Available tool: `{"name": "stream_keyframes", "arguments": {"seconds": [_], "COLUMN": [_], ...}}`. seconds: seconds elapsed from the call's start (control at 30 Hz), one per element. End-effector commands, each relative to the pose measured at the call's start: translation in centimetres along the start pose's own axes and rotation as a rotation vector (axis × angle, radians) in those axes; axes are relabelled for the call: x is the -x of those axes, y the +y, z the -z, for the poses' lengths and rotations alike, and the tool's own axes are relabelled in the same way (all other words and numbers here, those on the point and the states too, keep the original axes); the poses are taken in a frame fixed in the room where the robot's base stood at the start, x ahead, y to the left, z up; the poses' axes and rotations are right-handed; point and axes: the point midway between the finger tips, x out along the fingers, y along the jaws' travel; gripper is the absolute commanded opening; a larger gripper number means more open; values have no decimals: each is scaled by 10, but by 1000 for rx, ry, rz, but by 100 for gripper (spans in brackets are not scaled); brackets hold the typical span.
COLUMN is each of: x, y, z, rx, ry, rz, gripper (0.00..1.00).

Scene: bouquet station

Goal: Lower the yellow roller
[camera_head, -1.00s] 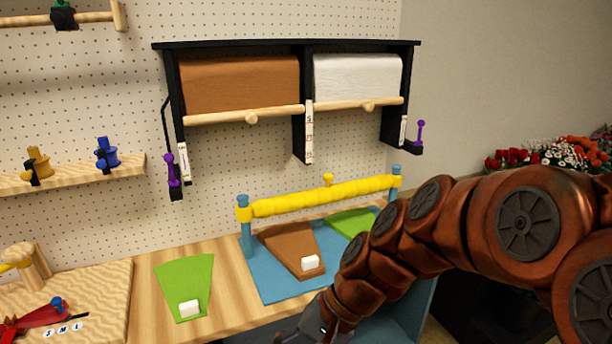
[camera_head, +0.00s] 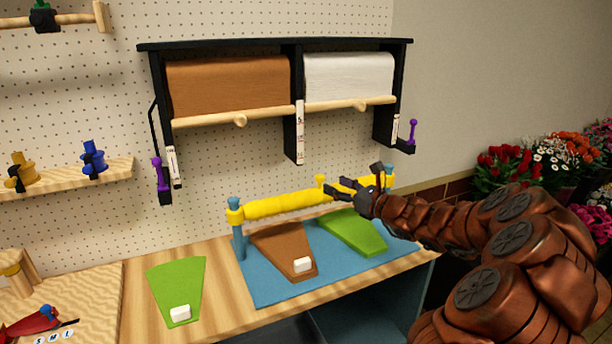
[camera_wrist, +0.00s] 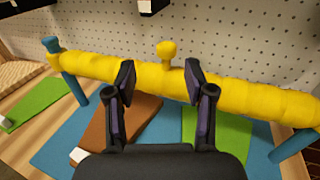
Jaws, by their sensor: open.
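The yellow roller (camera_head: 285,204) lies across two blue posts, raised above a blue mat (camera_head: 270,288) on the wooden table. A small yellow knob (camera_head: 320,180) stands up from its middle. My gripper (camera_head: 338,188) is open and empty at the right half of the roller in the head view. In the wrist view, the roller (camera_wrist: 240,93) runs across the picture, and the knob (camera_wrist: 167,54) appears between and beyond my open fingers (camera_wrist: 158,82). I cannot tell whether a finger touches the roller.
A brown wrap sheet (camera_head: 278,247) with a white block and a green sheet (camera_head: 352,232) lie on the mat. Another green sheet (camera_head: 177,285) lies left. A black rack (camera_head: 275,45) with paper rolls hangs above. Flowers (camera_head: 520,165) stand at the right.

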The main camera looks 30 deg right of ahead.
Motion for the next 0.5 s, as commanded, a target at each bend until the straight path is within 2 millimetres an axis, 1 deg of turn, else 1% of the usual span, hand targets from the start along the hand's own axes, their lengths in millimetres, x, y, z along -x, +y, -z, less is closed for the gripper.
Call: {"name": "stream_keyframes", "arguments": {"seconds": [0.03,0.07,0.17,0.33,0.5], "x": [2,2,-4,-28,-53], "y": [-7,-10,-11,-7,-6], "z": [2,3,3,2,0], "rx": [-18,-25,-34,-32,-29], "ry": [-3,-4,-6,-5,-5], "rz": [17,23,27,16,15], "gripper": [54,54,54,54,54]}}
